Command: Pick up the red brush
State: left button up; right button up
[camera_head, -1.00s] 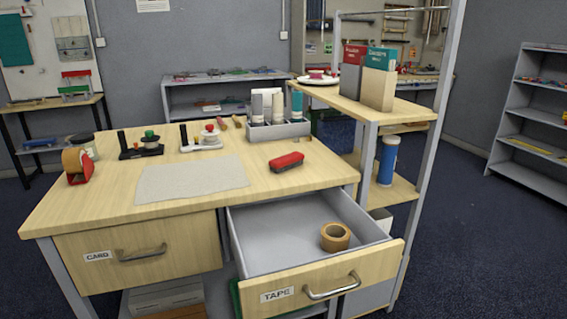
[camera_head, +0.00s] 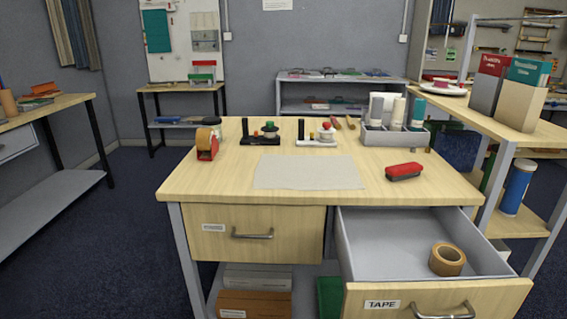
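The red brush (camera_head: 404,171) is a small block with a red top and a dark underside. It lies flat on the wooden table (camera_head: 215,182), near its right side, to the right of the pale cloth sheet (camera_head: 309,172) and in front of the grey bottle holder. Nothing touches it or covers it. Neither of my grippers shows in the head view.
The drawer labelled TAPE (camera_head: 380,303) stands open below the brush, with a brown tape roll (camera_head: 447,259) inside. A grey holder (camera_head: 393,136) with several bottles stands behind the brush. A tape dispenser (camera_head: 207,147) and two stamp stands are at the back left. A shelf (camera_head: 545,150) stands right.

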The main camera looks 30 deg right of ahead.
aim_at(397, 172)
jog(key=u, duration=1.2)
jog(key=k, duration=0.8)
jog(key=z, duration=1.35)
